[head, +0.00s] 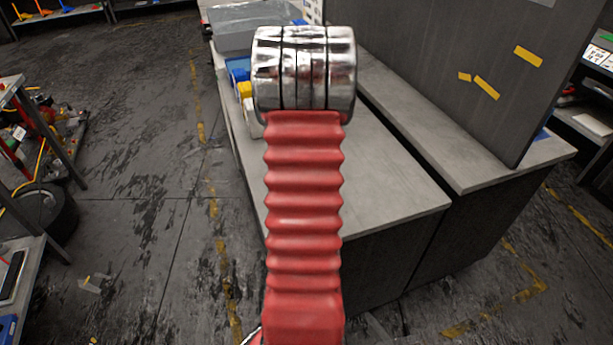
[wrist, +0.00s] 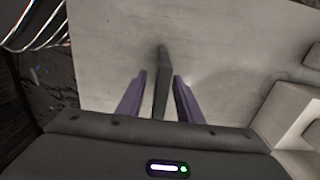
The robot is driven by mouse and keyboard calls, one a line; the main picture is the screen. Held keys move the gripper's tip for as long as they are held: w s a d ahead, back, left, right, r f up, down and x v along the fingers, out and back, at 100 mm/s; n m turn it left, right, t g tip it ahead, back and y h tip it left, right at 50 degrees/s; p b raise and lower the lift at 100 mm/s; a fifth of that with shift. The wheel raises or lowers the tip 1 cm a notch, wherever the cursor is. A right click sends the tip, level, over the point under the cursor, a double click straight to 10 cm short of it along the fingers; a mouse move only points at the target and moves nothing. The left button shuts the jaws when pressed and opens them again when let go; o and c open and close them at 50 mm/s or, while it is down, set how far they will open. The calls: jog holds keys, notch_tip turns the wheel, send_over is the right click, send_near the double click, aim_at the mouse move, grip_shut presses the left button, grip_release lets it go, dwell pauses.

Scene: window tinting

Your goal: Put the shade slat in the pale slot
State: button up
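A dark grey upright piece, seemingly the shade slat (wrist: 162,82), stands on a pale grey surface in the wrist view. My gripper (wrist: 158,78) has two purple fingers, one on each side of the slat. In the head view my red and chrome arm hides the gripper and slat. A pale blocky shape (wrist: 289,112) stands at the right edge of the wrist view; I cannot tell whether it holds the pale slot.
The grey bench (head: 395,195) has a bare front part. A tall dark panel (head: 470,60) with yellow tape stands at right. Blue and yellow items (head: 241,80) lie left of my arm. Cables (wrist: 38,28) show at upper left in the wrist view. Floor at left is mostly open.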

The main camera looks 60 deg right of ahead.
jog(key=shift+c, duration=0.4)
grip_shut()
